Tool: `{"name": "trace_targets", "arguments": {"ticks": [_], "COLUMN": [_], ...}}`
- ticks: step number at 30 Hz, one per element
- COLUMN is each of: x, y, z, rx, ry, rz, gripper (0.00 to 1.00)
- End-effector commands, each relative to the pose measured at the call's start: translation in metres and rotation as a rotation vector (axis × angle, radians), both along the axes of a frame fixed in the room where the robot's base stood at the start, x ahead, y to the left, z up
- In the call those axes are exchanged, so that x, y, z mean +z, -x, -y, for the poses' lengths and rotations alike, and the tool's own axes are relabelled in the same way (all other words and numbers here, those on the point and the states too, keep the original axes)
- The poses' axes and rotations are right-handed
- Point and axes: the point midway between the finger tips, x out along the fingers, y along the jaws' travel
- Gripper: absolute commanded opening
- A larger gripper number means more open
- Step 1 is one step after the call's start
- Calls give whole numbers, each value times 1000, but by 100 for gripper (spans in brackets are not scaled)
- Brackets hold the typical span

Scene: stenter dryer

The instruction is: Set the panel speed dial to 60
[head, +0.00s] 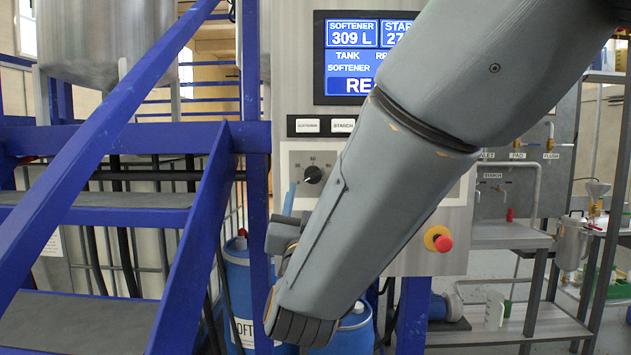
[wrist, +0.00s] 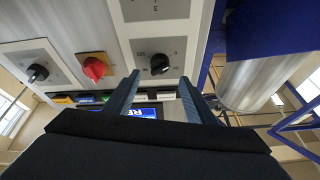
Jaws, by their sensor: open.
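The speed dial (head: 313,174) is a round black knob on a pale plate on the grey control panel, with small numbers around it. Its pointer is too small to read surely. In the wrist view, a black knob (wrist: 160,65) on a pale plate shows beyond the fingertips, roughly between them. My gripper (wrist: 158,84) is open and empty, its two blue fingers apart and not visibly touching the knob. In the head view, a blue finger of my gripper (head: 291,198) shows just below and left of the dial; my arm hides the rest.
A screen (head: 352,60) and white buttons (head: 307,126) sit above the dial. A red emergency button (head: 438,239) is lower right. The wrist view also shows a red knob (wrist: 95,68) and another black knob (wrist: 38,73). Blue stairs (head: 190,235) stand left; blue drums (head: 238,275) stand below.

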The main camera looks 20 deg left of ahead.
Motion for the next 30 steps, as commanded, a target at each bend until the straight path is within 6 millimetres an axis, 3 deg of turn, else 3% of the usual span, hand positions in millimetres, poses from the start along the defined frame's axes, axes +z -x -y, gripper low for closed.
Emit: {"name": "trace_targets", "arguments": {"ticks": [12, 24, 30], "x": [22, 24, 24], "y": [-53, -61, -61], "z": [-11, -13, -13], "rx": [-1, 0, 0], "ry": [1, 2, 2], "rz": [-3, -3, -3], "gripper": [50, 50, 16]}}
